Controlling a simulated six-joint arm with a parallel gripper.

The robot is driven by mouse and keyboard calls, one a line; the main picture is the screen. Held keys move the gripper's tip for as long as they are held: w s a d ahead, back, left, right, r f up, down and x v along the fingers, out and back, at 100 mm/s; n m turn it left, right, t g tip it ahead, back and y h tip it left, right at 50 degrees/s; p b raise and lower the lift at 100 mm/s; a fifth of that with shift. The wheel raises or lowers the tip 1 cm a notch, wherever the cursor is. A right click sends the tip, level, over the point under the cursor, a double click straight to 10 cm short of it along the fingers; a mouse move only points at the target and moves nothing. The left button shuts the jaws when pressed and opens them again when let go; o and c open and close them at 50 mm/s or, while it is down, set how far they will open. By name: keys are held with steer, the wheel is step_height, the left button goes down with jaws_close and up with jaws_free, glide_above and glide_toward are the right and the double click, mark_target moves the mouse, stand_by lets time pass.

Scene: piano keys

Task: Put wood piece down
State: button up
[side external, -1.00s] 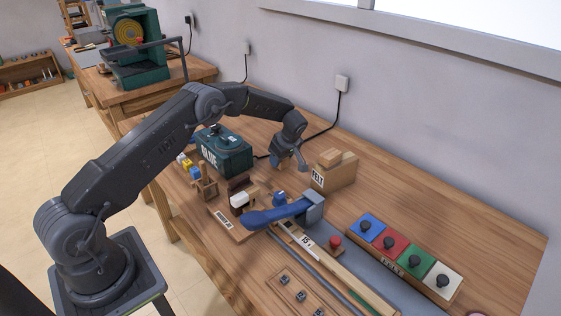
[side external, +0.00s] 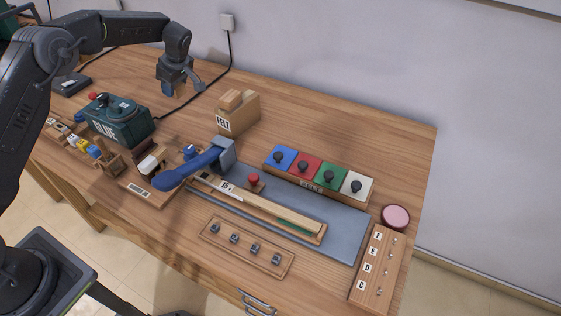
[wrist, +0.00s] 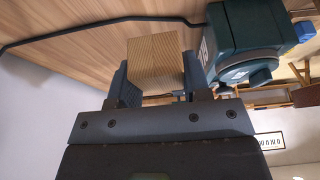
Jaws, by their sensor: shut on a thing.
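My gripper (side external: 180,88) is near the back of the bench, left of and behind the FELT box (side external: 238,113). In the wrist view my gripper (wrist: 160,85) is shut on a square-ended wood piece (wrist: 156,62) with visible grain, one finger on each side of it. In the side view only a small tan part of the wood piece (side external: 181,90) shows between the fingers. The bench top (side external: 320,115) lies below it. I cannot tell whether the wood piece touches the bench.
The dark green glue pot (side external: 120,120) stands left of and in front of my gripper. A black cable (side external: 205,88) runs along the bench by my gripper. A blue-handled press (side external: 205,163) and coloured felt blocks (side external: 307,168) are farther forward. The bench right of the FELT box is clear.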

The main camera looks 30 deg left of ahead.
step_height(320, 180, up, 6)
steer(key=shift+r, duration=0.1)
steer(key=d+m+t, duration=0.2)
steer(key=d+m, duration=0.2)
steer(key=d, duration=1)
steer(key=m+t+h, duration=0.2)
steer(key=m+h, duration=0.3)
steer(key=m, duration=0.9)
glide_above(320, 275)
steer(key=s, duration=0.1)
step_height(320, 275, down, 12)
steer(key=shift+s+r, duration=0.1)
steer(key=shift+s, duration=0.05)
steer(key=shift+f, duration=2.05)
steer(key=shift+f, duration=0.15)
